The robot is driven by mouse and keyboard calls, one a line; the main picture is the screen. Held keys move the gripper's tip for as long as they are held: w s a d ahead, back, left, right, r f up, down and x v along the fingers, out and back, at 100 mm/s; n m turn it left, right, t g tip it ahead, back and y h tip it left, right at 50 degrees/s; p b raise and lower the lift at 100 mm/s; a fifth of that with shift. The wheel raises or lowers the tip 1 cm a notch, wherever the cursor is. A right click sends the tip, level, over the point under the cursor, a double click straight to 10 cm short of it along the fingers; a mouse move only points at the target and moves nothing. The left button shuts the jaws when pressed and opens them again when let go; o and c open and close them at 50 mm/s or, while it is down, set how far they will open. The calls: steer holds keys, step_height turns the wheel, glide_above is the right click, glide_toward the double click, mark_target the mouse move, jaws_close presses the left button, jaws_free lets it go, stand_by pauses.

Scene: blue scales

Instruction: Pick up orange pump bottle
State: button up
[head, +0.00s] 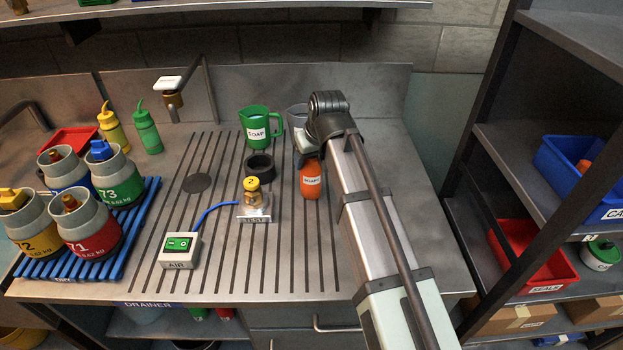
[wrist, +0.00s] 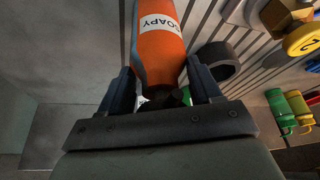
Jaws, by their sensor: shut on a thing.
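The orange pump bottle (head: 310,181) has a white label reading SOAPY and stands roughly upright on the grooved steel drainer, or just above it; I cannot tell which. My gripper (head: 308,157) comes down over its top and hides its pump head. In the wrist view the bottle (wrist: 163,48) lies between the two dark fingers of my gripper (wrist: 161,75), which are shut on its upper part. The bottle's base is cut off at the top of the wrist view.
A black ring (head: 260,165) and a yellow-topped brass piece (head: 253,190) on a small stand are left of the bottle. Behind are a green SOAP jug (head: 258,128) and a grey jug (head: 297,117). Grey canisters (head: 85,228) stand far left.

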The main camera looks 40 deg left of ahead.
jaws_close()
